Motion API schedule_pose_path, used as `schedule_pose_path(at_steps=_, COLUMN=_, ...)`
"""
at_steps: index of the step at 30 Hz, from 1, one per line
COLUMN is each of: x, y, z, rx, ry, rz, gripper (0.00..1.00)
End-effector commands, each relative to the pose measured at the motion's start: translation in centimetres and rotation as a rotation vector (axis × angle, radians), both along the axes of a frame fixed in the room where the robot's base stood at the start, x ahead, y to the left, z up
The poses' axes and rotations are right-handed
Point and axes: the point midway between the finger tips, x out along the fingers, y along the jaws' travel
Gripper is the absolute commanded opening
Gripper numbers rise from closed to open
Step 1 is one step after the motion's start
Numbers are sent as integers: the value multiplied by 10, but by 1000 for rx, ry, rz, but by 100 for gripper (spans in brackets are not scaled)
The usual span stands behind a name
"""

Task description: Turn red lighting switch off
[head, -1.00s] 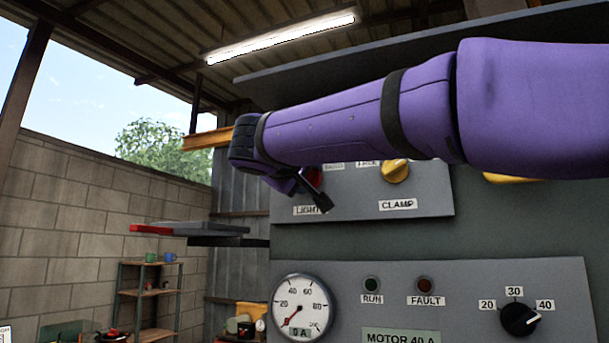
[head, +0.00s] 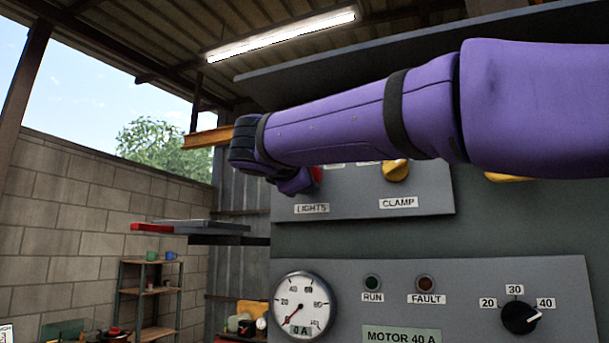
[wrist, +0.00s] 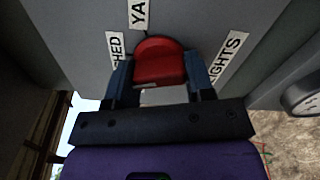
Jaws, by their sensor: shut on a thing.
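The red lighting switch (wrist: 159,62) is a red knob on the grey panel, above the LIGHTS label (head: 312,208). In the wrist view my gripper (wrist: 160,78) has one dark finger on each side of the knob and is shut on it. In the head view my purple arm covers most of the switch, and only a sliver of red (head: 317,176) shows beside my wrist. My fingertips are hidden there.
A yellow CLAMP knob (head: 396,170) sits right of the switch on the same panel. Below are a round gauge (head: 302,305), RUN and FAULT lamps, and a black dial (head: 520,318). A ceiling lamp (head: 283,37) is lit. A grey plate with a red end (head: 200,229) juts out at left.

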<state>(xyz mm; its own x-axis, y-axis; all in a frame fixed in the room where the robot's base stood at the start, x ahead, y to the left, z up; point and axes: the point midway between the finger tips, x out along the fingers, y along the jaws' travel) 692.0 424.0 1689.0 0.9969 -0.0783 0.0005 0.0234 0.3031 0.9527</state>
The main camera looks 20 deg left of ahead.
Motion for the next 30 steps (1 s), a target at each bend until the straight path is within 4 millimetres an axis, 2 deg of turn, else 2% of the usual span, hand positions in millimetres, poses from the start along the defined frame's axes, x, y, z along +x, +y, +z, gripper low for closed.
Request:
schedule_pose_path(at_steps=18, x=0, y=-1, z=-3, rx=-547, ry=45, rz=1, gripper=25)
schedule_pose_path(at_steps=30, x=0, y=-1, z=-4, rx=-726, ry=61, rz=1, gripper=25)
